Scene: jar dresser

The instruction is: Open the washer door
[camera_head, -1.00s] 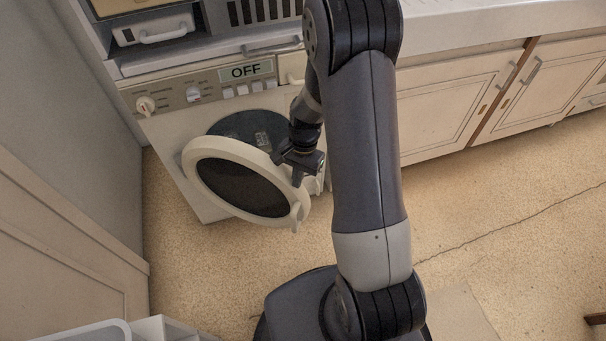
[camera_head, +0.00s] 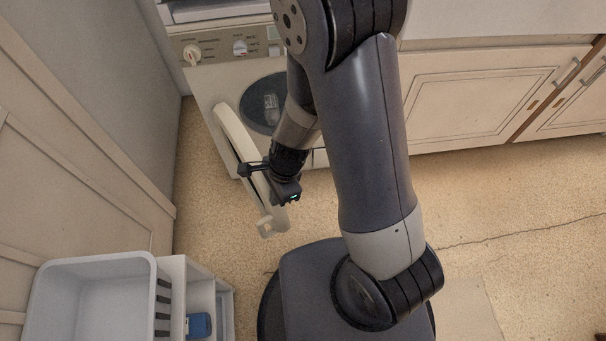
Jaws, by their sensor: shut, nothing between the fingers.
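The white washer (camera_head: 218,82) stands at the upper left, partly hidden by my arm. Its round door (camera_head: 230,128) is swung well open, hinged on the left and seen nearly edge-on, with its handle (camera_head: 266,228) at the lower end. The dark drum opening (camera_head: 262,103) shows behind it, with something pale inside. My gripper (camera_head: 250,170) is shut and empty. It is at the inner side of the door and overlaps it in the picture; I cannot tell whether it touches.
A white basket (camera_head: 95,262) and a white open container (camera_head: 176,268) with a blue item (camera_head: 199,325) are at the lower left. A grey wall (camera_head: 125,85) is left of the washer. Cabinets (camera_head: 490,90) line the right. The floor (camera_head: 520,210) at right is clear.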

